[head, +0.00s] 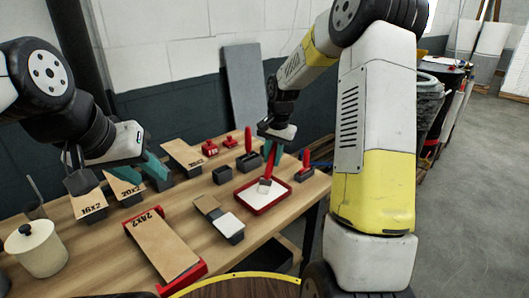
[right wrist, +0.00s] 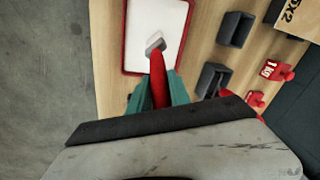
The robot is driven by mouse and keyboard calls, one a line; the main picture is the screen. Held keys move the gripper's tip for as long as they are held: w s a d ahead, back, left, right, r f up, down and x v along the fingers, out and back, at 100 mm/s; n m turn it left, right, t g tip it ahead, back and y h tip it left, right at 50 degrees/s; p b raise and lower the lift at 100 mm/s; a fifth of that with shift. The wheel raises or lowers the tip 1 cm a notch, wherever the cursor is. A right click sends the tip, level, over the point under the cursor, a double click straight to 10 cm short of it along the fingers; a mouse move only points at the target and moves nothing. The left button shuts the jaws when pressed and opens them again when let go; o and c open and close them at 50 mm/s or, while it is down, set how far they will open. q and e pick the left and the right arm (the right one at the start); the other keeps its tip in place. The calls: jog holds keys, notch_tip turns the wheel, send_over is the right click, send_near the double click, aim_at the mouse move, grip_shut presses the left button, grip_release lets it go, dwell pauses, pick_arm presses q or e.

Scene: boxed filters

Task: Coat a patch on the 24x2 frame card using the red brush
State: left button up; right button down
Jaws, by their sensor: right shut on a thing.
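The 24x2 frame card (head: 160,245) is tan and lies in a red holder at the table's front; no coated patch shows on it. My right gripper (head: 272,154) is shut on the red brush (head: 267,168), bristles down over the red-rimmed tray (head: 281,199) of white coating. In the right wrist view, the brush (right wrist: 157,70) stands between the teal fingers of my right gripper (right wrist: 160,92), its tip over the white of the tray (right wrist: 188,38). I cannot tell whether the bristles touch it. My left gripper (head: 115,170) is open above the 16x2 and 20x2 cards, its teal fingers apart.
The 16x2 card (head: 89,205) and 20x2 card (head: 125,187) stand at the left. A lidded cream pot (head: 37,248) is at the front left. A small tan-and-white block (head: 220,217) lies between the 24x2 card and the tray. Red weights (head: 210,147) sit at the back.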

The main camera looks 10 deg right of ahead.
jog(key=shift+f, duration=0.1)
jog(key=shift+r, duration=3.55)
